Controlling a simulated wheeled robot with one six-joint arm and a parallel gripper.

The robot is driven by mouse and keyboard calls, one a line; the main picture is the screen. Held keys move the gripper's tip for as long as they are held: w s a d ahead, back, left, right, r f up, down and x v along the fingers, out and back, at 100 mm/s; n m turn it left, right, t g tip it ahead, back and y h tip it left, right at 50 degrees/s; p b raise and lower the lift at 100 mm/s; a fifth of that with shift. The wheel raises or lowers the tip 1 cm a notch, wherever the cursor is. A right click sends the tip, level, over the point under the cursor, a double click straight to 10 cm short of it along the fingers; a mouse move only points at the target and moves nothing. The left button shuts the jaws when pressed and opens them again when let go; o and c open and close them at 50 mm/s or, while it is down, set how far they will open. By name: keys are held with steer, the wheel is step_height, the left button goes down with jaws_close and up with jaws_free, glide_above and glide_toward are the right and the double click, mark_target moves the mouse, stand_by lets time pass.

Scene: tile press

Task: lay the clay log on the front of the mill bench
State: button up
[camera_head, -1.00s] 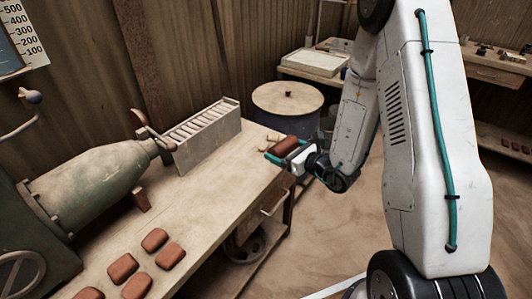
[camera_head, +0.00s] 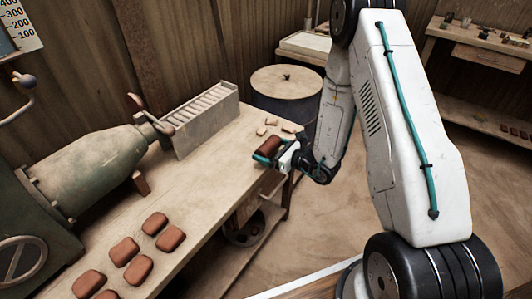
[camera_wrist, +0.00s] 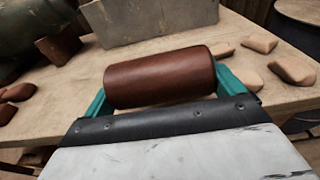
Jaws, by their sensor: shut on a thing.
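The clay log (camera_head: 270,145) is a short reddish-brown cylinder. It also fills the middle of the wrist view (camera_wrist: 160,78), lying crosswise between the teal fingers. My gripper (camera_head: 267,153) is shut on it at its two ends. The gripper holds it at the front edge of the mill bench (camera_head: 205,182), near the bench's right end. The bench is a pale wooden top, which also shows in the wrist view (camera_wrist: 120,123). I cannot tell whether the log touches the bench top.
A green-grey mill (camera_head: 90,165) stands at the bench's left. A slotted rack (camera_head: 200,120) stands at the back. Several brown clay pieces (camera_head: 138,268) lie at the front left. Small pale pieces (camera_wrist: 260,43) lie right of the log. A lidded drum (camera_head: 287,88) stands behind the bench.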

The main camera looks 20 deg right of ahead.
steer(key=shift+w+a+f, duration=0.1)
steer(key=shift+w+a, duration=0.1)
steer(key=shift+w, duration=0.8)
steer(key=shift+w+f, duration=0.2)
steer(key=shift+f, duration=0.1)
step_height(320, 180, down, 3)
steer(key=o, duration=0.9)
steer(key=shift+f, duration=0.1)
steer(key=shift+o, duration=0.2)
